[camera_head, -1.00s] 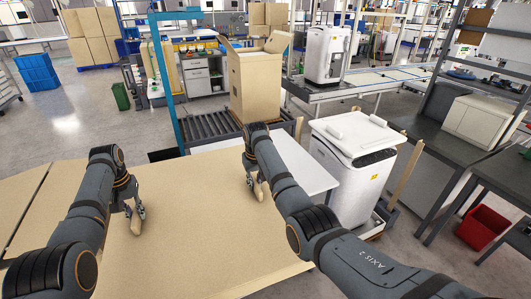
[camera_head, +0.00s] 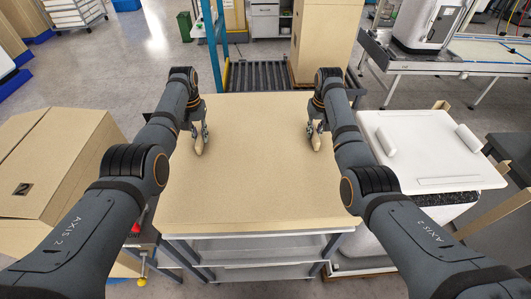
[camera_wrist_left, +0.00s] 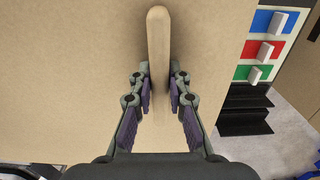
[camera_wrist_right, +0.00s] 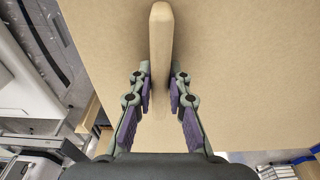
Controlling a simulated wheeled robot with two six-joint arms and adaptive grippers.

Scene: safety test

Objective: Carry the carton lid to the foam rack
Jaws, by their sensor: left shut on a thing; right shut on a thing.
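The carton lid (camera_head: 255,165) is a large flat tan panel, roughly level in the middle of the head view. It has two pale upright handles. My left gripper (camera_head: 200,135) is shut on the left handle (camera_wrist_left: 158,40), and my right gripper (camera_head: 316,127) is shut on the right handle (camera_wrist_right: 160,45). The lid lies over a grey shelf unit (camera_head: 255,256), whose top it hides. I cannot tell whether it touches that top. I cannot tell for sure which thing is the foam rack.
A white-topped unit (camera_head: 425,150) with white rolls is close by the lid's right edge. Behind are a roller conveyor (camera_head: 255,75) with a tall carton (camera_head: 325,40) and a blue post (camera_head: 211,45).

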